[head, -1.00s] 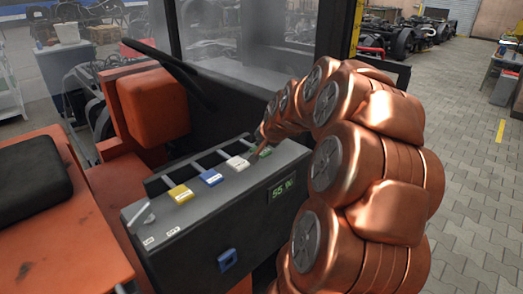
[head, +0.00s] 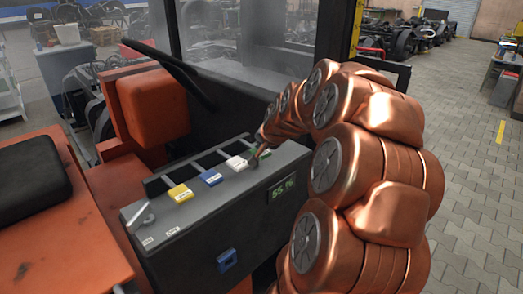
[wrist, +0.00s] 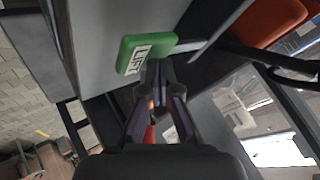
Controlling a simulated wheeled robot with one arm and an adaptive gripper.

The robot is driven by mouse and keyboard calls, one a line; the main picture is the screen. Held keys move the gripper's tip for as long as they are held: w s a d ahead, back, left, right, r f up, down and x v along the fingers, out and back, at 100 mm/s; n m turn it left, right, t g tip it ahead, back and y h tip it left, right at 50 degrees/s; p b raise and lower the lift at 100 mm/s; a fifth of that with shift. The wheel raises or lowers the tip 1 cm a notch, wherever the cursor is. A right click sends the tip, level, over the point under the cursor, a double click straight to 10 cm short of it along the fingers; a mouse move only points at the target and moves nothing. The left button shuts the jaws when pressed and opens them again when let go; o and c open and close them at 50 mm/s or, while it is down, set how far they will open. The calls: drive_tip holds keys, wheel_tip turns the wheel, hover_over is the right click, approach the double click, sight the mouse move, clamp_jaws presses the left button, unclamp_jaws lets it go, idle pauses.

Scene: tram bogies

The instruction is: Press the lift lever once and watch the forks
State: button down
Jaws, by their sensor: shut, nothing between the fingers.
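The lift lever (wrist: 146,52) has a green knob labelled "LIFT" and fills the upper middle of the wrist view. In the head view it stands at the right end of the lever row, mostly hidden behind my gripper. My gripper (wrist: 157,72) is shut and empty, its fingertips at the knob's lower edge. Whether they touch the knob I cannot tell. In the head view my gripper (head: 257,154) is down at the right end of the console. The forks are not identifiable in any view.
White (head: 237,163), blue (head: 211,177) and yellow (head: 181,193) levers stand left of the green one on the dark console (head: 190,235). A small green display (head: 282,188) is on its front. An orange seat-like block (head: 153,105) and a window (head: 245,60) lie behind.

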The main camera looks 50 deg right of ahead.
drive_tip(key=shift+f+b, duration=0.75)
drive_tip(key=shift+f, duration=0.3)
idle(1.2)
drive_tip(key=shift+r, duration=1.9)
drive_tip(key=shift+r, duration=0.15)
drive_tip(key=shift+r+p, duration=0.65)
drive_tip(key=shift+r, duration=1.75)
